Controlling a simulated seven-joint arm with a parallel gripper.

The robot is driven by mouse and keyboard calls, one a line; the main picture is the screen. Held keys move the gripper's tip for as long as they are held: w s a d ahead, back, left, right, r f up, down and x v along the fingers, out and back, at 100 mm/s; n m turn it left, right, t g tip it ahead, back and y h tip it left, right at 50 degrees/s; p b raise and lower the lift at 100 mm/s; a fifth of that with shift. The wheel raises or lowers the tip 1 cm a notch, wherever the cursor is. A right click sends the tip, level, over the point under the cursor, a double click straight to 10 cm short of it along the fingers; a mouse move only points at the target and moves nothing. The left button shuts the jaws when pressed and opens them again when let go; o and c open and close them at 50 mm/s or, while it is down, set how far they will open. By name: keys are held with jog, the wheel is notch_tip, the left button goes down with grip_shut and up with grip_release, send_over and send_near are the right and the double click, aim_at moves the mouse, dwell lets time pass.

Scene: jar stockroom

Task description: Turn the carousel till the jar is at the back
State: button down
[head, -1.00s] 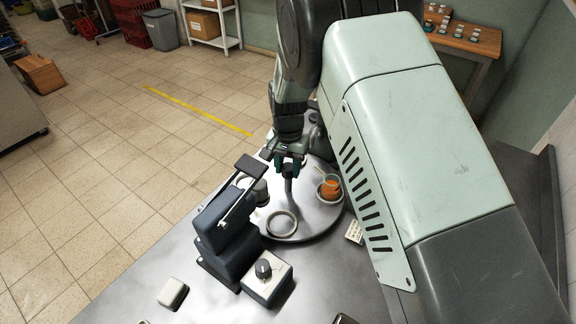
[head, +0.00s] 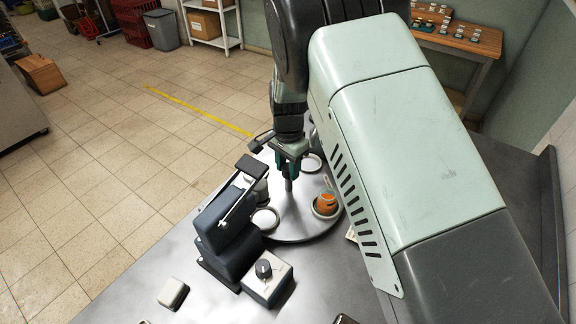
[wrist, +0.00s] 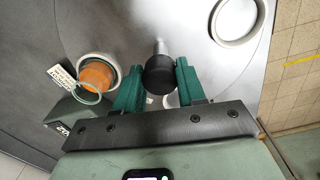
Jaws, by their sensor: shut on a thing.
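The carousel (head: 300,222) is a round grey metal plate with white ring-shaped seats and a post near its middle. The jar (head: 326,203), with orange contents and a paper tag, sits in a seat on the right, slightly toward the front. It also shows in the wrist view (wrist: 97,74), at the left. My gripper (head: 289,168) is over the middle of the plate. In the wrist view its green fingers (wrist: 158,80) are shut on the black knob (wrist: 160,70) on top of the post. The plate's back is partly hidden by my arm.
A dark blue-grey device (head: 226,222) stands close at the carousel's left. A box with a dial (head: 266,279) is in front of it, and a small white block (head: 173,293) lies farther left. Empty seats show at the left (head: 265,219) and back (head: 312,163).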

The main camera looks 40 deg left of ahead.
dwell(0.4)
jog(key=c, duration=0.7)
grip_release()
jog(key=shift+o, duration=0.2)
jog(key=shift+r, duration=0.1)
notch_tip(320, 180, up, 11)
jog(key=shift+f, duration=0.2)
